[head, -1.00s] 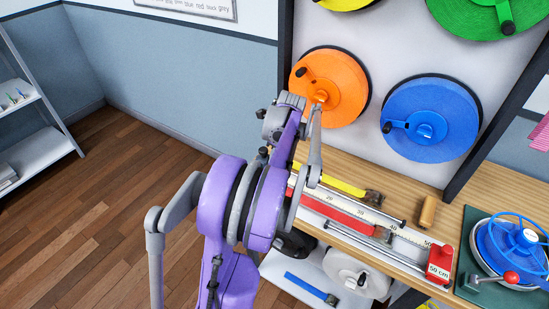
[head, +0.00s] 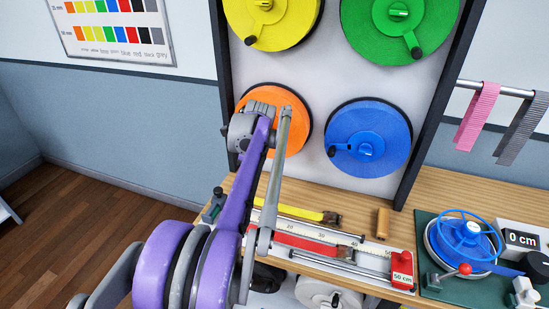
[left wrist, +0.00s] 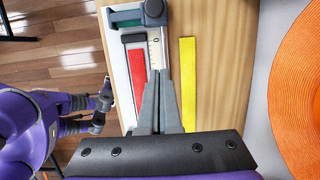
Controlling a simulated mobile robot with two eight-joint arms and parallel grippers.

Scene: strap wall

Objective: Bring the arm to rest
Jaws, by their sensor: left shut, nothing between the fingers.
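My left gripper (left wrist: 160,78) shows in the left wrist view with its grey fingers together and nothing between them. It is above the left end of the measuring rail (left wrist: 154,50), near the zero mark. A red strap (left wrist: 136,72) lies along one side of the rail and a yellow strap (left wrist: 187,80) along the other. In the head view my purple left arm is raised and bent in front of the orange strap reel (head: 297,142); its fingers cannot be made out there. My right gripper is in neither view.
A blue reel (head: 385,160), yellow reel (head: 285,32) and green reel (head: 430,20) hang on the wall panel. A winder (head: 465,238) stands on the green mat at right, beside the red 50 cm stop (head: 401,268). A wooden block (head: 382,222) lies on the bench.

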